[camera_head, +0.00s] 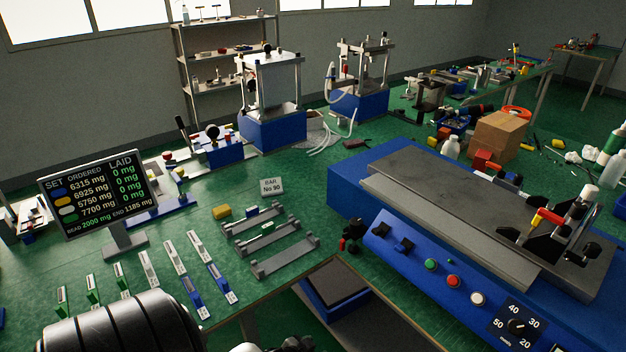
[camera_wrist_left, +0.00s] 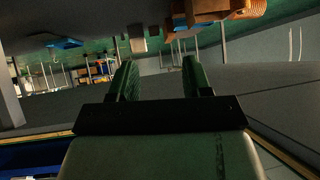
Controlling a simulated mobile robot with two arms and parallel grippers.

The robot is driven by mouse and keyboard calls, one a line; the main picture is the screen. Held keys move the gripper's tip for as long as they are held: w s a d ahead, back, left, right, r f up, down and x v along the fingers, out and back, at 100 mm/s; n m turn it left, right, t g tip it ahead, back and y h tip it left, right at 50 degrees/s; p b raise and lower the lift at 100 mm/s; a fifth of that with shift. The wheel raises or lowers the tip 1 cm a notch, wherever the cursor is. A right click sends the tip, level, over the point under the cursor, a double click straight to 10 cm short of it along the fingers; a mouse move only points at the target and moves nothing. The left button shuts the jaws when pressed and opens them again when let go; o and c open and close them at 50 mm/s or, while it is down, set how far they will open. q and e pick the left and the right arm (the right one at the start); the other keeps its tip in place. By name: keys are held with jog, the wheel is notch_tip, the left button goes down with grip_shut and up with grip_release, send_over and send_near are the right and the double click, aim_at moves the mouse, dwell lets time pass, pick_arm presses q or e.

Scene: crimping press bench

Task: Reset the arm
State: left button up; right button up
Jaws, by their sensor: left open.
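My left gripper (camera_wrist_left: 158,80) shows in the left wrist view, with its two green-lit fingers apart and nothing between them. It points out over grey floor, away from any close object. In the head view a black ribbed part of my own arm fills the bottom left, and no gripper fingers show there. My right gripper is in neither view.
A display screen (camera_head: 99,193) stands at the left of the green bench. Several small tools and grey racks (camera_head: 284,257) lie near the bench's front edge. A blue press machine (camera_head: 420,262) fills the right. A cardboard box (camera_head: 500,135) stands behind it.

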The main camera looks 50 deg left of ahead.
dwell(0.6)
pick_arm(q)
jog(key=s+d+f+g, duration=0.3)
jog(key=s+f, duration=0.3)
jog(key=s, duration=0.4)
jog(key=s+d+f+m+g, duration=0.1)
jog(key=s+d+f+g, duration=0.2)
jog(key=s+d+f, duration=0.3)
jog(key=s+d+f+m+g+h, duration=0.1)
jog(key=s+d+f+g, duration=0.2)
jog(key=s, duration=1.1)
notch_tip(320, 180, down, 3)
jog(key=shift+s+d+f, duration=0.1)
jog(key=shift+s+d, duration=0.1)
jog(key=shift+d, duration=0.45)
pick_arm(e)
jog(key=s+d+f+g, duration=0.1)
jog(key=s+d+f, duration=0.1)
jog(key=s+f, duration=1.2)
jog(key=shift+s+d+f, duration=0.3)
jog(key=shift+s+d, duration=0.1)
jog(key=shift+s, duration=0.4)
